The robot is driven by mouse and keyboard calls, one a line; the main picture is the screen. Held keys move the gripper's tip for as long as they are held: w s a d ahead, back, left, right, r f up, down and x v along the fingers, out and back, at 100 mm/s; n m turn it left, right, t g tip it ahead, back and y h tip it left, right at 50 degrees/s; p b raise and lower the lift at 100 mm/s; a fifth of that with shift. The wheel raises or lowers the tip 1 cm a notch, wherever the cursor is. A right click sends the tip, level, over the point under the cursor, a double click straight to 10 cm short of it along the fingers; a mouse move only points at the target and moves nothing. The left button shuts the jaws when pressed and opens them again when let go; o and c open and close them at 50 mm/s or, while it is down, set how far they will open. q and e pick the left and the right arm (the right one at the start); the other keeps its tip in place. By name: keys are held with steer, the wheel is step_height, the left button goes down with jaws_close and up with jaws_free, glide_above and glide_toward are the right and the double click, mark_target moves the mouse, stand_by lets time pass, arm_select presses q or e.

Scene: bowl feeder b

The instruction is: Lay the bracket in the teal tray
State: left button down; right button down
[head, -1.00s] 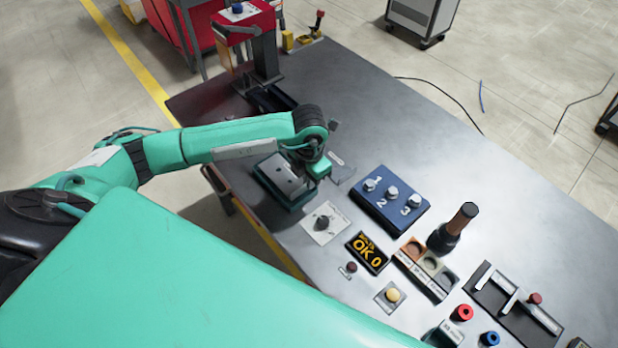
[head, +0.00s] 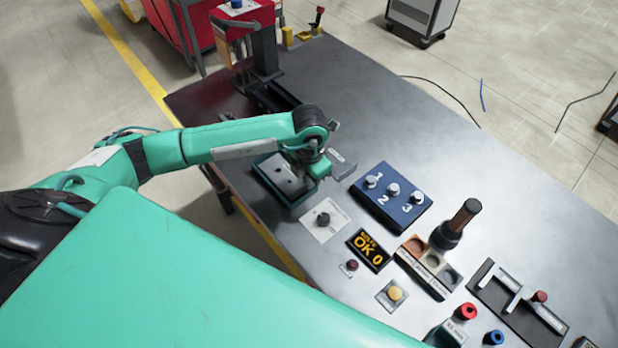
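The teal tray (head: 293,203) stands near the left edge of the grey table. The bracket (head: 280,174), a flat grey plate with dark holes, lies inside the tray's rim; its right end is partly covered by my arm. My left gripper (head: 318,168) is over the right end of the tray, close beside the bracket. Its wrist hides the fingertips, so I cannot tell whether they touch the bracket. My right gripper is out of view.
A plate with a dark knob (head: 324,219) sits just in front of the tray. A blue block with numbered knobs (head: 391,197), a display (head: 369,250), a dark brown-topped cylinder (head: 456,225) and a sorting block (head: 428,267) stand to the right.

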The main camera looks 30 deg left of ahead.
arm_select(q)
steer(key=shift+f+b, duration=0.5)
steer(key=shift+f, duration=0.1)
steer(key=c, duration=1.6)
jaws_free()
steer(key=shift+o, duration=0.2)
steer(key=shift+r, duration=0.15)
step_height(320, 180, up, 14)
steer(key=b, duration=0.2)
steer(key=shift+f+b, duration=0.2)
steer(key=shift+b, duration=0.1)
